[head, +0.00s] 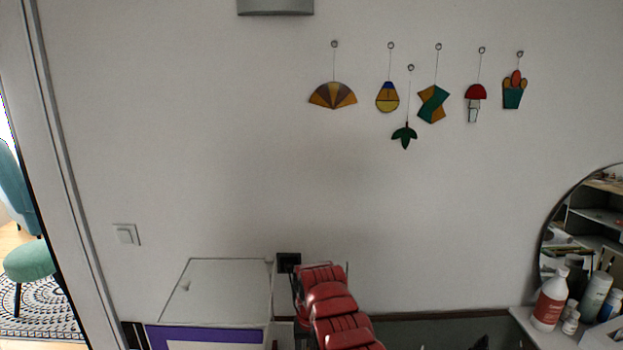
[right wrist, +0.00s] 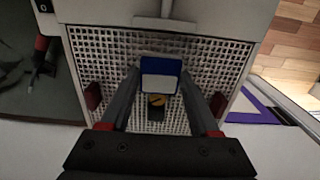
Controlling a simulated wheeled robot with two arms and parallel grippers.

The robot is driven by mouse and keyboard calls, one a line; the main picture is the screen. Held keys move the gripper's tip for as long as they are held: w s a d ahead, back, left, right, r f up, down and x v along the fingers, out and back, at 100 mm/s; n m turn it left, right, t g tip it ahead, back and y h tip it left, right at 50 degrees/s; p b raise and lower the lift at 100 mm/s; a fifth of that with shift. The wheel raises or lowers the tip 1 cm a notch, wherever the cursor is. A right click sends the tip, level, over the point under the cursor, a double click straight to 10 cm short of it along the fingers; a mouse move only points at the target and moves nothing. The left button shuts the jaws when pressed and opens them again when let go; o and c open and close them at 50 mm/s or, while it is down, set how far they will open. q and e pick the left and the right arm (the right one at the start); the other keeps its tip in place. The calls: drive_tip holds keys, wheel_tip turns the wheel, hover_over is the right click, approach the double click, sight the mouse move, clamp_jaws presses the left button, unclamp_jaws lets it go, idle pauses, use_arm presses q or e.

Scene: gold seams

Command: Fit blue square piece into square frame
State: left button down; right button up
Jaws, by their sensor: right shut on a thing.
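A small squarish blue piece (right wrist: 160,65) with a pale white face shows in the right wrist view. My right gripper (right wrist: 160,78) is shut on it, with one dark finger at each side. It is held over a white grid surface; I cannot tell whether it touches the grid. I cannot make out a square frame in either view. My left gripper is not in view.
A purple-edged item (right wrist: 255,112) lies to the right. In the head view, glass ornaments (head: 433,103) hang on the wall and bottles (head: 549,300) stand at right.

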drive_tip(key=shift+r+p, duration=1.2)
drive_tip(key=shift+r, duration=3.65)
